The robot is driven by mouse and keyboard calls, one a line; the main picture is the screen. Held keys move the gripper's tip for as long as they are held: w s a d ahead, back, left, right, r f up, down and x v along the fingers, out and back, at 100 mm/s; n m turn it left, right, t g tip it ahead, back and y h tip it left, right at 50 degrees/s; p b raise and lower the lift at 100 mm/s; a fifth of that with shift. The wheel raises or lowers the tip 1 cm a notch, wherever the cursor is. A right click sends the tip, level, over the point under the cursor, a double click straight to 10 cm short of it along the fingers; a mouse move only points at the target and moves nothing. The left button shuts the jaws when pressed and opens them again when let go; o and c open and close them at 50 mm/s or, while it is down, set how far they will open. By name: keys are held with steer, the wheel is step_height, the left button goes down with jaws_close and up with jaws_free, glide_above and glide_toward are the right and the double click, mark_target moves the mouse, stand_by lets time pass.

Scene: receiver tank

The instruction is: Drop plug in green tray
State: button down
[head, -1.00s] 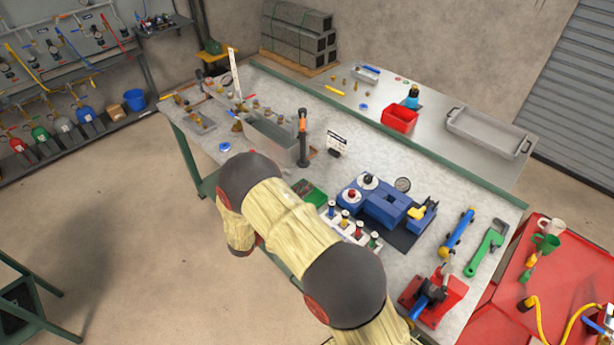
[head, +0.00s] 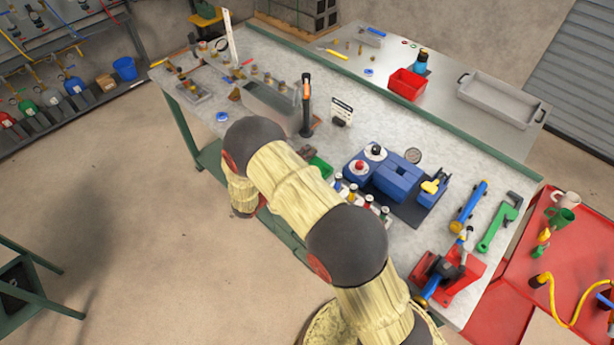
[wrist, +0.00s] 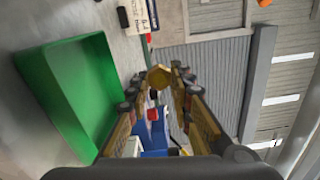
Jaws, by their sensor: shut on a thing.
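A brass-coloured hexagonal plug (wrist: 159,79) sits between the fingertips of my gripper (wrist: 158,84) in the wrist view. The gripper is shut on it. The green tray (wrist: 68,95) fills the left of the wrist view, beside the left finger. The plug appears apart from the tray, to the right of its wall; its height over the tray cannot be told. In the head view the green tray (head: 321,167) lies on the bench, partly hidden behind my arm. My gripper and the plug are hidden there.
A blue fixture (head: 395,180) stands right of the tray, with small capped parts (head: 365,198) in front. A black upright post (head: 306,105) and a metal bin (head: 268,105) stand behind. A red vise (head: 447,275) is at the front right. The right back bench has clear room.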

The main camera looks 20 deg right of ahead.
steer(key=shift+f+b, duration=0.35)
steer(key=shift+f, duration=0.4)
steer(key=c, duration=1.5)
jaws_free()
steer(key=v, duration=1.2)
